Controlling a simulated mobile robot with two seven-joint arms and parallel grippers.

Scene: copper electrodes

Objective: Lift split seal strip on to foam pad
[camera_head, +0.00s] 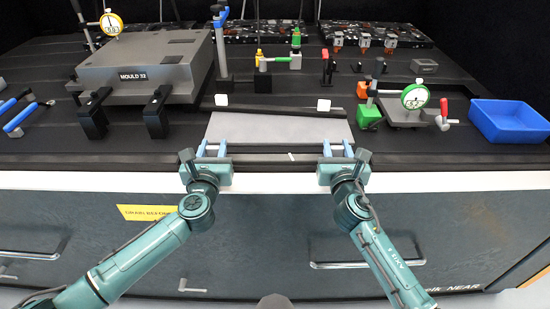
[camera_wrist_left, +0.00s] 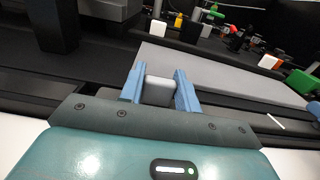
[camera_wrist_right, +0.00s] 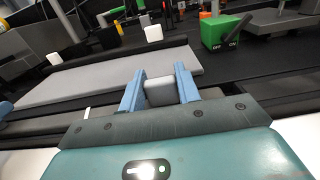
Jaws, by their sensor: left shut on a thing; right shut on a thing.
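The split seal strip (camera_head: 270,158) is a long dark bar along the table's front edge, with a white mark right of its middle. The mark also shows in the left wrist view (camera_wrist_left: 276,121) and the right wrist view (camera_wrist_right: 87,112). My left gripper (camera_head: 212,149) is shut on a pale end block (camera_wrist_left: 159,90) at the strip's left. My right gripper (camera_head: 337,149) is shut on a matching block (camera_wrist_right: 160,91) at its right. The grey foam pad (camera_head: 280,127) lies flat just behind the strip. I cannot tell whether the strip is clear of the table.
Another dark strip (camera_head: 272,103) with white end blocks lies behind the pad. The grey mould (camera_head: 150,65) and black clamps stand left. A green block (camera_head: 370,116), a dial gauge fixture (camera_head: 412,103) and a blue tray (camera_head: 508,121) stand right. The pad's top looks bare.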

